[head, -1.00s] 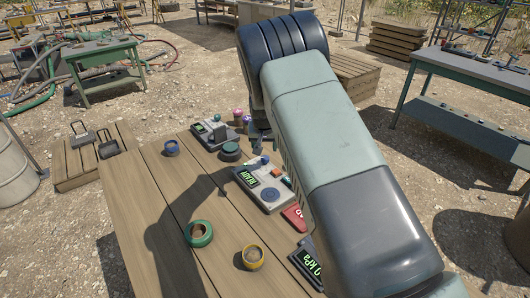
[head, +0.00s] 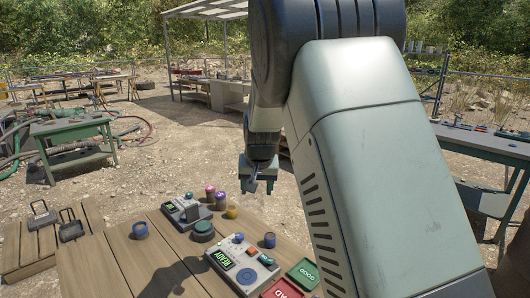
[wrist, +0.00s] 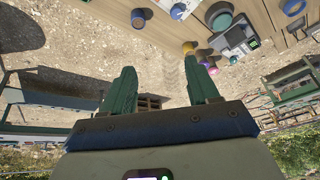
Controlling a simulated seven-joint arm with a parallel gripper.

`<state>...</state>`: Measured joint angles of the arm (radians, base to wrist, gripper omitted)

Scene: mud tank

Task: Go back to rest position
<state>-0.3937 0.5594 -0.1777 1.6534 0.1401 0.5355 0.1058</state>
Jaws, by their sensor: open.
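My gripper (head: 258,188) hangs above and beyond the far edge of the wooden table (head: 110,262), jaws pointing down. In the wrist view my gripper (wrist: 163,88) shows two green fingers spread apart with nothing between them. My arm rises on the right of the head view and hides part of the table and the yard. The fingers touch nothing.
On the table are a device reading READY (head: 240,265), a grey device (head: 186,211), a dark round piece (head: 203,231), a blue ring (head: 140,230), small coloured cups, a red tray (head: 284,290) and a green tray (head: 304,273). A bench (head: 480,143) stands right.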

